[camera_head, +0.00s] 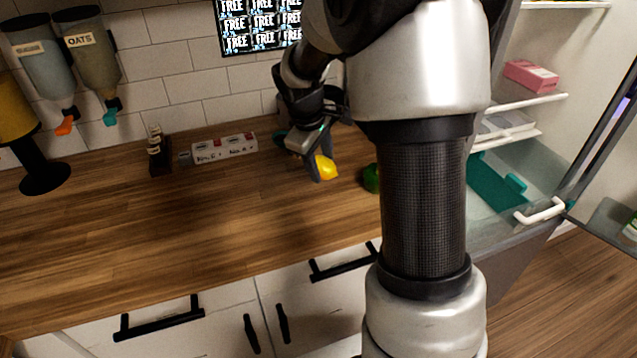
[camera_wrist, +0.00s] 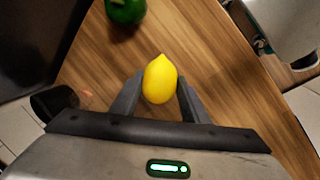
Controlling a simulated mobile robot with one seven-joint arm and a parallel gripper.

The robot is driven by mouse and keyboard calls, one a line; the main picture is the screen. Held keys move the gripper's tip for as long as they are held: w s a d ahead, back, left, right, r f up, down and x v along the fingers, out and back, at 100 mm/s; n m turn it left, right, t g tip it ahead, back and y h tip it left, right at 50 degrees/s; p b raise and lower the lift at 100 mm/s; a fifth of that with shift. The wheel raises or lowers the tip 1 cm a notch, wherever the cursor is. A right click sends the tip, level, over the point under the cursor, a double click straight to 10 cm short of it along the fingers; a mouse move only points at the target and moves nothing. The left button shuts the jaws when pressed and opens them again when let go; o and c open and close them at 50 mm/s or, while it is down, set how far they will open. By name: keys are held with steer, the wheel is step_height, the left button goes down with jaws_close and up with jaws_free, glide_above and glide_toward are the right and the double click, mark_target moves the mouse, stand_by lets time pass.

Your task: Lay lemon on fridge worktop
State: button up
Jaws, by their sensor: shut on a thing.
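The yellow lemon (camera_wrist: 160,80) is between the two fingers of my gripper (camera_wrist: 159,92) in the wrist view, and the fingers are shut on it. In the head view the lemon (camera_head: 326,168) shows at the tips of my gripper (camera_head: 318,170), over the wooden worktop (camera_head: 190,220) near its back right part. I cannot tell whether the lemon touches the wood. My own arm hides part of the worktop to the right.
A white socket block (camera_head: 224,148), a small dark rack (camera_head: 158,155) and dispensers (camera_head: 92,55) stand along the back. An open fridge (camera_head: 540,120) is at right.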

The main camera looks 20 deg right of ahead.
steer(key=shift+s+f+b, duration=0.1)
steer(key=shift+f+b, duration=0.3)
steer(key=shift+f, duration=3.15)
steer(key=shift+f, duration=0.2)
steer(key=o, duration=1.1)
steer(key=shift+r, duration=0.15)
